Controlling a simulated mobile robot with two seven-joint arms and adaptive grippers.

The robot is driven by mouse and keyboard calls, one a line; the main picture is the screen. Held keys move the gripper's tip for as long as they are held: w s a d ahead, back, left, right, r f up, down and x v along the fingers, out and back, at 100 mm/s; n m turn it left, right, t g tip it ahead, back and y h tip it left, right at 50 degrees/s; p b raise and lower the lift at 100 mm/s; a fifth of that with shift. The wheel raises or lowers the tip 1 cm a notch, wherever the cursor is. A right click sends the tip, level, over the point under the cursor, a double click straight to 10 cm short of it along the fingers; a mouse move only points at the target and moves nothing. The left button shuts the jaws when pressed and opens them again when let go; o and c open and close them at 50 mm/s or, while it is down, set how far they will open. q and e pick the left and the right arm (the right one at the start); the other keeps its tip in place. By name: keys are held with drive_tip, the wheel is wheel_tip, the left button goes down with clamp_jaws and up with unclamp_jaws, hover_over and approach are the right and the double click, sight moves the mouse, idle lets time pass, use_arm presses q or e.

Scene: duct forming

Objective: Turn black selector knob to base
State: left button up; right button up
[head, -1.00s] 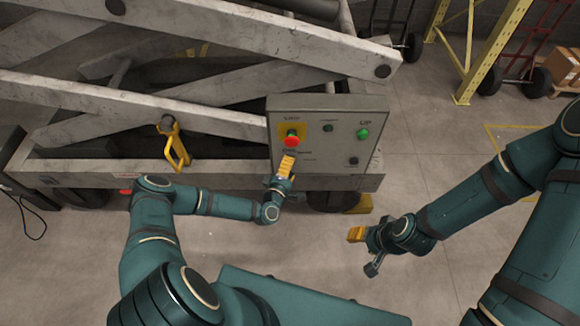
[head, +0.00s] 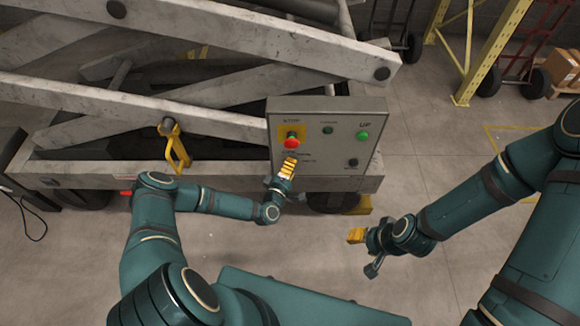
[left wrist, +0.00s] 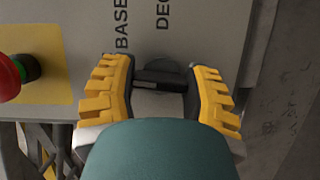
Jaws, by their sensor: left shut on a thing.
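The control panel (head: 340,113) is a grey box on the lift's side. In the left wrist view the black selector knob (left wrist: 158,75) sits between the two yellow-padded fingers of my left gripper (left wrist: 158,88), which is shut on it. The printed labels BASE (left wrist: 121,25) and DECK (left wrist: 163,14) lie just beyond the knob, turned sideways in this view. In the head view my left gripper (head: 288,167) is at the panel's lower left and hides the knob. The exact pointing of the knob is hard to tell. My right gripper (head: 356,236) hangs away from the panel.
A red emergency button (head: 291,141) on a yellow plate is just above my left gripper. The panel also has a green UP button (head: 362,135), a dark indicator (head: 328,130) and another black control (head: 353,162). A yellow handle (head: 176,147) is on the lift to the left.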

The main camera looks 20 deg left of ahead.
use_arm(q)
drive_tip(key=m+g+p, duration=0.1)
drive_tip(key=m, duration=0.1)
drive_tip(key=m+p, duration=0.2)
drive_tip(key=shift+r+g+y, duration=0.15)
drive_tip(key=shift+g+y, duration=0.15)
drive_tip(key=shift+g, duration=0.1)
drive_tip(key=shift+m+g+y+p, duration=0.4)
drive_tip(key=shift+m+y+p, duration=0.1)
drive_tip(key=shift+m+p, duration=0.45)
drive_tip(key=shift+f, duration=0.2)
drive_tip(key=o, duration=1.2)
drive_tip(key=v, duration=1.2)
drive_tip(key=shift+d+r, duration=0.1)
